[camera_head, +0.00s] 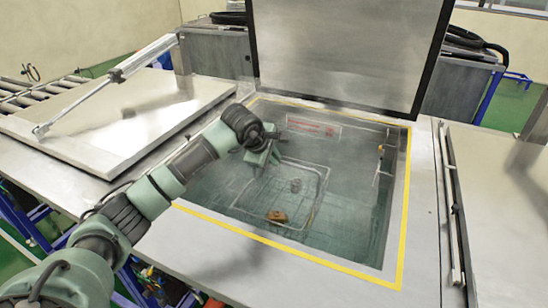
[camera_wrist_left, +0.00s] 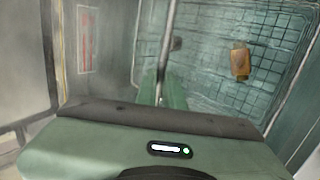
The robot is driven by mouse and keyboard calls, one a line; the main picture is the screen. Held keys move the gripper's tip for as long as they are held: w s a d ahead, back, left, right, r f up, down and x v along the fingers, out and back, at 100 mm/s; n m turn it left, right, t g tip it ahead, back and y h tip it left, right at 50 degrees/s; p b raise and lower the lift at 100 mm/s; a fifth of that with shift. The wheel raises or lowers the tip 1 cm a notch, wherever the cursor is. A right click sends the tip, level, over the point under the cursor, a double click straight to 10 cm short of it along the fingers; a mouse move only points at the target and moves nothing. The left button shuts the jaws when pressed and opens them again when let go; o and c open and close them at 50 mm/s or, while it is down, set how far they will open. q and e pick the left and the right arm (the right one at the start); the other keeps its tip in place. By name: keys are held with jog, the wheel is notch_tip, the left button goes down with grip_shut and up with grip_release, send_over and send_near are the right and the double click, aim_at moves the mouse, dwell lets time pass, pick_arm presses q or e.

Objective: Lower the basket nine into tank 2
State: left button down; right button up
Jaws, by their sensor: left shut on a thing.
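The wire basket (camera_head: 322,190) is inside the open tank (camera_head: 402,215), with its mesh floor and rim showing through a bluish-green haze. It holds an orange-brown part (camera_head: 278,217) and a small grey part (camera_head: 296,185). My left gripper (camera_head: 262,158) is inside the opening at the basket's far left side. In the left wrist view, the gripper's green fingers (camera_wrist_left: 168,93) are shut on a thin metal bar of the basket, with the mesh (camera_wrist_left: 215,85) and the orange-brown part (camera_wrist_left: 240,62) beyond. How deep the basket sits is hard to tell. My right gripper is not in view.
The tank's lid (camera_head: 345,50) stands raised behind the opening. A closed lid (camera_head: 120,115) with a pneumatic cylinder (camera_head: 105,82) lies to the left, and another lid (camera_head: 505,200) to the right. A red-and-white label (camera_head: 313,128) is on the tank's far wall.

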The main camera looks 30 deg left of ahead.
pick_arm(q)
jog(key=shift+w+f+b, duration=0.1)
jog(key=shift+f+b, duration=2.2)
jog(key=shift+f, duration=0.5)
jog(key=shift+f+b, duration=0.5)
jog(key=shift+f, duration=0.05)
jog(key=c, duration=1.5)
grip_release()
jog(key=shift+o, duration=0.2)
jog(key=s+r+p, duration=0.2)
jog(key=r+p, duration=0.1)
jog(key=r, duration=0.6)
jog(key=s+r+p, duration=0.3)
jog(key=r, duration=0.6)
jog(key=shift+p, duration=0.35)
jog(key=shift+a, duration=0.1)
